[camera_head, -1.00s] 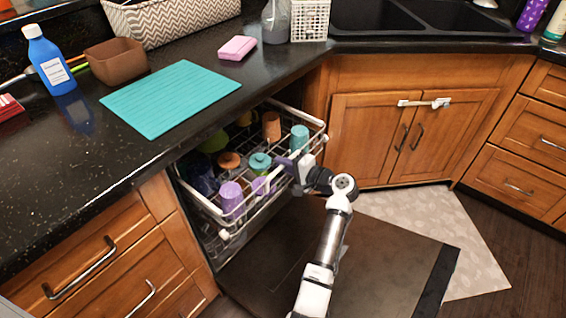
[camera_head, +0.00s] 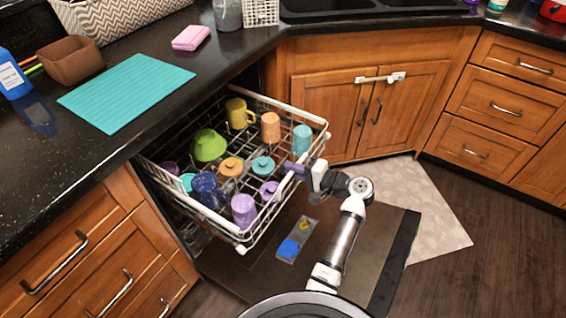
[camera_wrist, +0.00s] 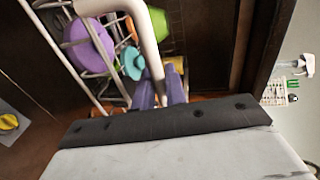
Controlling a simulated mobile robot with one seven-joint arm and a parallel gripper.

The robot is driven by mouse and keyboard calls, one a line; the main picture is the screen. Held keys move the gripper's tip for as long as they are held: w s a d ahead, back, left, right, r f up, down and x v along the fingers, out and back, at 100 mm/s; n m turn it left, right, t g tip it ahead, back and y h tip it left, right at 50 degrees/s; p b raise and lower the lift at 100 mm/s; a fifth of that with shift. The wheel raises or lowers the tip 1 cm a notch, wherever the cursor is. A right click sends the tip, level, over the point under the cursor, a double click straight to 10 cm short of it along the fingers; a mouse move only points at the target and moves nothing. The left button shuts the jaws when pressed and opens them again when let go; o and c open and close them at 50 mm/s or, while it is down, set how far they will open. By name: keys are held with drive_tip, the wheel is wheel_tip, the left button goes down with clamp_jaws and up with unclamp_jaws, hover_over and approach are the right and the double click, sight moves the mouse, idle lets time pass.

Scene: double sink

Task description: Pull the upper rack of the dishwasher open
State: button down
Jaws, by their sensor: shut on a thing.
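The upper rack (camera_head: 276,219) of the dishwasher is a white wire basket, slid well out from under the counter and loaded with cups and bowls. My gripper (camera_head: 292,170) is at the rack's front edge, right of the purple cup. In the wrist view my gripper's purple fingers (camera_wrist: 160,92) are closed around the white front rail (camera_wrist: 147,38) of the rack. The dishwasher door (camera_head: 345,262) lies open and flat below, with a detergent compartment (camera_head: 297,240) showing. The rear of the rack is partly hidden under the counter.
The rack holds a yellow mug (camera_head: 238,113), a green bowl (camera_head: 208,145), an orange cup (camera_head: 271,127), a teal cup (camera_head: 302,139) and a purple cup (camera_head: 244,210). Cabinets (camera_head: 365,110) stand behind right. A light mat (camera_head: 425,205) and open floor lie to the right.

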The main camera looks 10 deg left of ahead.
drive_tip(key=shift+s+d, duration=0.15)
drive_tip(key=shift+d, duration=0.2)
drive_tip(key=c, duration=1.5)
unclamp_jaws()
drive_tip(key=b+v, duration=0.1)
drive_tip(key=v, duration=1.2)
drive_tip(key=shift+s+d+r, duration=0.1)
drive_tip(key=shift+d, duration=0.25)
